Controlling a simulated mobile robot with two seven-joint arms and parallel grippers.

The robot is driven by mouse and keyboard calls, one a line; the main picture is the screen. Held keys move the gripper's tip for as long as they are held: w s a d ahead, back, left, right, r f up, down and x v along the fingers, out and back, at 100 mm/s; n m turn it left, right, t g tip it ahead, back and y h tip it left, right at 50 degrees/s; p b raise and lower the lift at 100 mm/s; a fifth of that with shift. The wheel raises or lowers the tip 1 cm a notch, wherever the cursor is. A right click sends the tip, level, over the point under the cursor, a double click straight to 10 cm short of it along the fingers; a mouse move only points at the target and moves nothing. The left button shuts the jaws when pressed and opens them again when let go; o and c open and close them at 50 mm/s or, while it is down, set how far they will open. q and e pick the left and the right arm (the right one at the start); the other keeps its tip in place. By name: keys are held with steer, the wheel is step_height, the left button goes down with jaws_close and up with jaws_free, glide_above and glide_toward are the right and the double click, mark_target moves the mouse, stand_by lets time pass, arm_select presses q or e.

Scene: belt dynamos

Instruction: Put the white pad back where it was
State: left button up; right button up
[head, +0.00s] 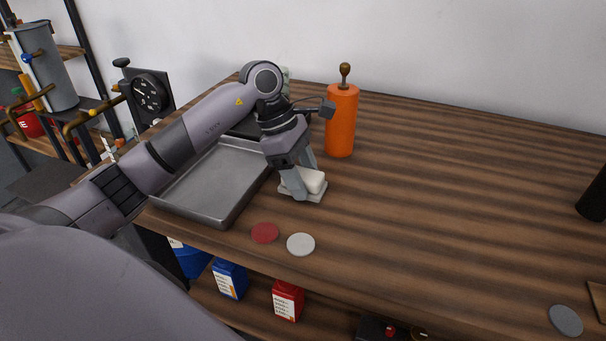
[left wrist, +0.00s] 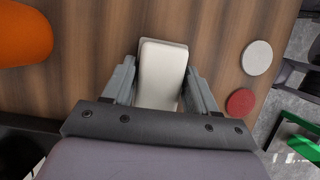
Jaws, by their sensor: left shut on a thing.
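The white pad (head: 312,181) is on a thin pale base (head: 316,196) on the wooden table, right of the metal tray. My left gripper (head: 302,184) is shut on the white pad, with one finger on each side. In the left wrist view the pad (left wrist: 162,70) lies lengthwise between the two fingers (left wrist: 160,88), and a pale edge of the base shows at its far end. Whether the pad rests on the base or is slightly above it, I cannot tell. My right gripper is not in view.
A metal tray (head: 212,185) stands left of the pad. An orange cylinder (head: 341,125) with a brown knob stands behind it. A red disc (head: 265,233) and a white disc (head: 301,244) lie near the front edge; a grey disc (head: 566,320) lies far right. The table's middle right is clear.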

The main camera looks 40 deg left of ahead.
arm_select(q)
steer(key=o, duration=1)
steer(key=shift+r, duration=0.3)
steer(key=v, duration=1.1)
steer(key=shift+s+a+r, duration=0.1)
steer(key=shift+a+r, duration=0.1)
steer(key=shift+r, duration=0.05)
steer(key=shift+r, duration=0.1)
